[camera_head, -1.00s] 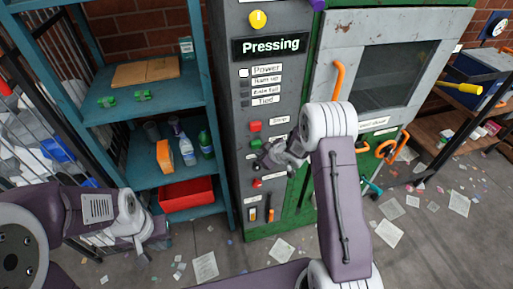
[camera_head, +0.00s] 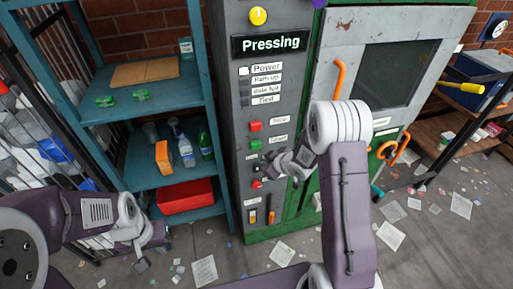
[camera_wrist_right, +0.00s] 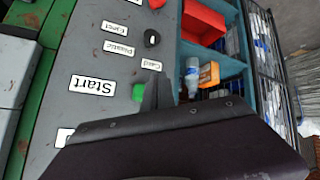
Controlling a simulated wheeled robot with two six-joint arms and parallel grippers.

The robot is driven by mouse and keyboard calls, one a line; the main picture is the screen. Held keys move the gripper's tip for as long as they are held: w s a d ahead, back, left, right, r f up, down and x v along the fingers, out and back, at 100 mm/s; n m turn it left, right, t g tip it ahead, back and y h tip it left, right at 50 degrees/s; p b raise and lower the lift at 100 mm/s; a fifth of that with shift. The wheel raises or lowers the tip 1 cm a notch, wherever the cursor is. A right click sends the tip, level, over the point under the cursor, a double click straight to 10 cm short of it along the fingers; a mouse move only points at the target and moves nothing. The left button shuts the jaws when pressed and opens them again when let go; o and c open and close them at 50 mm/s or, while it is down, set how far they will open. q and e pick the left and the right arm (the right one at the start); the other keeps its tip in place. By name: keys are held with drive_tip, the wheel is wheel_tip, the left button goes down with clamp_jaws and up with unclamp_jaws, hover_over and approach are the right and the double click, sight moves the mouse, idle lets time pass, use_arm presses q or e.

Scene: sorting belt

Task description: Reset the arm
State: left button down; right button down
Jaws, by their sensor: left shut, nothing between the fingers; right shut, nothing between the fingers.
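My right arm comes up from the bottom of the head view. Its gripper (camera_head: 258,170) is in front of the lower part of the grey control panel (camera_head: 238,110), below the green Start button (camera_head: 256,145). In the right wrist view the dark fingers (camera_wrist_right: 157,92) are closed together with nothing between them. They overlap part of the green button (camera_wrist_right: 139,92) there; I cannot tell whether they touch the panel. My left gripper (camera_head: 143,262) hangs low at the left, in front of the shelf's foot, shut and small in view.
A green press machine with a grey door (camera_head: 390,80) stands right of the panel. A blue shelf (camera_head: 150,112) at the left holds bottles, boxes and a red bin (camera_head: 187,196). Papers litter the floor (camera_head: 300,262). A side table (camera_head: 465,125) is at the far right.

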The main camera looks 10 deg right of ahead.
drive_tip(key=shift+f, duration=0.1)
wheel_tip(320, 180, up, 6)
drive_tip(key=a+f+t+b, duration=0.1)
drive_tip(key=a+b, duration=0.2)
drive_tip(key=b, duration=0.2)
drive_tip(key=s+d+f+m+g+h, duration=0.1)
drive_tip(key=s+f+m+g, duration=0.1)
drive_tip(key=s, duration=0.6)
drive_tip(key=s+f+m+g+h+b, duration=0.1)
drive_tip(key=s+f+m+g, duration=0.1)
drive_tip(key=s, duration=0.6)
drive_tip(key=s+d+f+m+g+h, duration=0.1)
drive_tip(key=s+f+m+g, duration=0.2)
drive_tip(key=s, duration=0.6)
drive_tip(key=shift+d+m+g, duration=0.3)
drive_tip(key=shift+m+g, duration=0.2)
drive_tip(key=shift+g, duration=0.3)
drive_tip(key=shift+s, duration=0.2)
drive_tip(key=shift+w, duration=0.1)
idle(1.4)
